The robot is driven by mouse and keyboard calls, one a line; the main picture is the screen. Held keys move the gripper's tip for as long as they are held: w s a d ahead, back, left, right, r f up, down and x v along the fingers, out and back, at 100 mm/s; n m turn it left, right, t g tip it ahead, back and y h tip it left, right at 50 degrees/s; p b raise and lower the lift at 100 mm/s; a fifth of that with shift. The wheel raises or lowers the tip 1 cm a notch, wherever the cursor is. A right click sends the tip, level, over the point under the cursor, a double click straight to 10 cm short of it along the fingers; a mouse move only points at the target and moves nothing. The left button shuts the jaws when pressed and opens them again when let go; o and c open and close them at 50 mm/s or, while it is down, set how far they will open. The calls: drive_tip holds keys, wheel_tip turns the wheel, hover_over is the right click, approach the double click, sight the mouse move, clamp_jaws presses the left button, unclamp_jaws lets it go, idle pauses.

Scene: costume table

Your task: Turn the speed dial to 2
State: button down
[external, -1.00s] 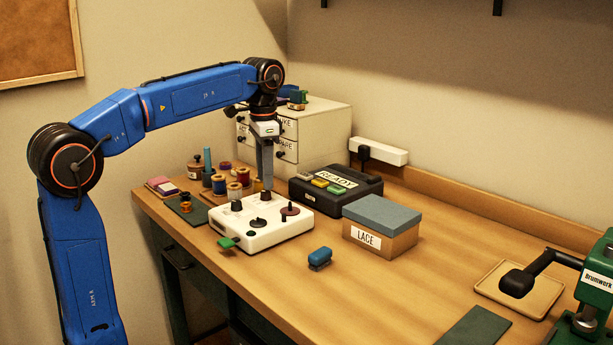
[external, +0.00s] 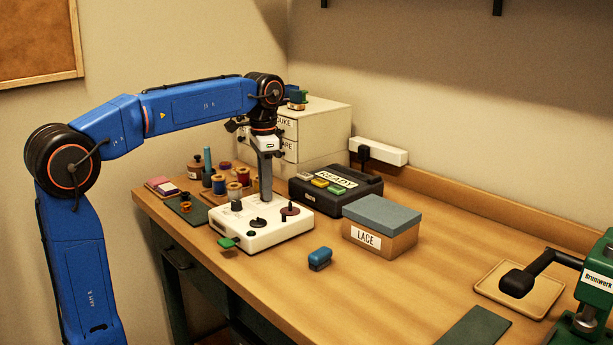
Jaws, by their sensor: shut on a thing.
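The white control box (external: 262,235) stands on the table's left part with several dark knobs on top. My gripper (external: 266,198) points straight down over its back edge and is shut on a small dark knob there, which the fingers now mostly hide. Other controls show apart from my gripper: a black dial (external: 258,223) at the front, a brown round knob (external: 290,210) on the right and a small dark knob (external: 236,205) on the left. The dial markings are too small to read.
Thread spools (external: 234,190) stand close at the left. A black READY box (external: 335,185) and a LACE box (external: 380,227) stand to the right, with drawers (external: 320,130) behind. A blue block (external: 320,259) lies in front. The table's middle front is clear.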

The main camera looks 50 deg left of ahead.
drive_tip(key=shift+n, duration=0.3)
drive_tip(key=n, duration=0.3)
drive_tip(key=shift+n, duration=0.3)
drive_tip(key=n, duration=0.4)
drive_tip(key=shift+n, duration=0.3)
drive_tip(key=n, duration=0.4)
drive_tip(key=shift+n, duration=2.4)
drive_tip(key=c, duration=1.5)
unclamp_jaws()
